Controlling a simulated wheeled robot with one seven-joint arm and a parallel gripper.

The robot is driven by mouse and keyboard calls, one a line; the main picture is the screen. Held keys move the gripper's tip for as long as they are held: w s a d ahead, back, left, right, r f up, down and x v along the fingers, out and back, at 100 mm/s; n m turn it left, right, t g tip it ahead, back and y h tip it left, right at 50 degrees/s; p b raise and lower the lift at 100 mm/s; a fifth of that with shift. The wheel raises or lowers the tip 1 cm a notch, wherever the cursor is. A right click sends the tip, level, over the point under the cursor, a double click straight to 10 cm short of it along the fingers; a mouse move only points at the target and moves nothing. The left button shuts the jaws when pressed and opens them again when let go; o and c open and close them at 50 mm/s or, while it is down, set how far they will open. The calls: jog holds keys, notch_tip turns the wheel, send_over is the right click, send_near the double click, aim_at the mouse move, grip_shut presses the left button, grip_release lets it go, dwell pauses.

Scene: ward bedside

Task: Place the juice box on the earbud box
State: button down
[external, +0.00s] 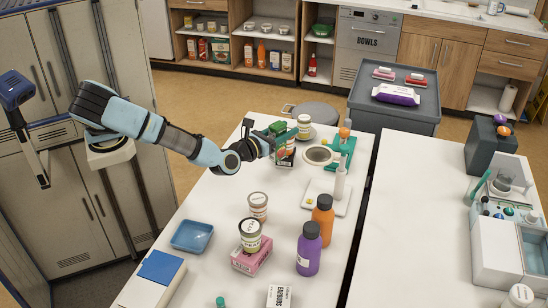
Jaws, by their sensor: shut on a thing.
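My gripper (272,142) is at the far part of the white table, shut on a small carton with green, white and dark markings, which I take to be the juice box (287,157). The carton looks upright; the gripper hides part of it, and I cannot tell whether its bottom touches the table. The earbud box (279,297), white with dark "EARBUDS" lettering, lies at the near edge of the picture, partly cut off. Its visible top is bare.
Purple (309,252) and orange (323,215) bottles stand just beyond the earbud box. A pink box (252,257) with a tin (250,234) on it is to their left. A blue tray (192,236) lies further left. A white tray (313,203) is mid-table.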

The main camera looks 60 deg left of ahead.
jog(key=s+d+m+h+b, duration=0.1)
jog(key=s+d+m+h, duration=0.4)
jog(key=d, duration=0.7)
jog(key=s+d+h, duration=0.3)
jog(key=s+d, duration=0.4)
jog(key=d, duration=0.6)
jog(key=s+d+m+h+b, duration=0.1)
jog(key=s+d+m+h, duration=0.4)
jog(key=d, duration=0.7)
notch_tip(320, 180, down, 14)
jog(key=n+y+p, duration=0.1)
jog(key=n+p, duration=0.1)
jog(key=p, duration=0.1)
jog(key=shift+s+f, duration=0.1)
jog(key=shift+f, duration=0.15)
jog(key=shift+c, duration=1.8)
grip_release()
